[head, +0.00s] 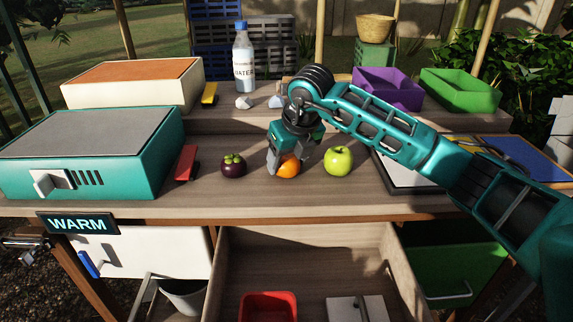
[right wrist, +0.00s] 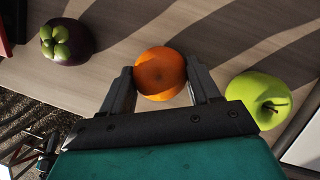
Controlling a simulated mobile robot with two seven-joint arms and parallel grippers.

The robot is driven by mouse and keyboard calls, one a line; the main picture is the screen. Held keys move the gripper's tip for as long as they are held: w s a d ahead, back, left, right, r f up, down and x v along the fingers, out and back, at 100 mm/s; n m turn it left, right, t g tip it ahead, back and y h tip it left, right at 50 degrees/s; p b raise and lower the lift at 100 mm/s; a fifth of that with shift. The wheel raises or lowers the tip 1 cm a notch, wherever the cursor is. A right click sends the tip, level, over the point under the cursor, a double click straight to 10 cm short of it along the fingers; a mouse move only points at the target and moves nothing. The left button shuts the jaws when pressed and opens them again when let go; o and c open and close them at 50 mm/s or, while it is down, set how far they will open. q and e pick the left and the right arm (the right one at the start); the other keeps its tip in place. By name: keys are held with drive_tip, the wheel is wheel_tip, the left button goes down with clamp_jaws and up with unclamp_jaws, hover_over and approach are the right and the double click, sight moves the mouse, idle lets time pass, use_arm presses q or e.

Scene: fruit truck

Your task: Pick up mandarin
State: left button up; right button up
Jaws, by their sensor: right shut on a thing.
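The mandarin (head: 288,168) is orange and round and sits on the wooden counter between a mangosteen (head: 233,167) and a green apple (head: 338,161). My right gripper (head: 285,172) comes down over it from above, with one finger on each side. In the right wrist view the mandarin (right wrist: 160,72) is held between the two fingertips of the right gripper (right wrist: 163,82). The mangosteen (right wrist: 68,42) and the apple (right wrist: 260,98) lie apart from the fingers. What seems to be my left gripper (head: 25,242) shows at the left edge, too small to read.
A teal warmer box (head: 90,150) and a red object (head: 186,163) are to the left. A water bottle (head: 243,72) stands behind. Purple (head: 385,92) and green (head: 460,92) crates are at the back right. An open drawer (head: 310,260) with a red container (head: 268,306) is below.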

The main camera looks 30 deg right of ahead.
drive_tip(key=c, duration=0.3)
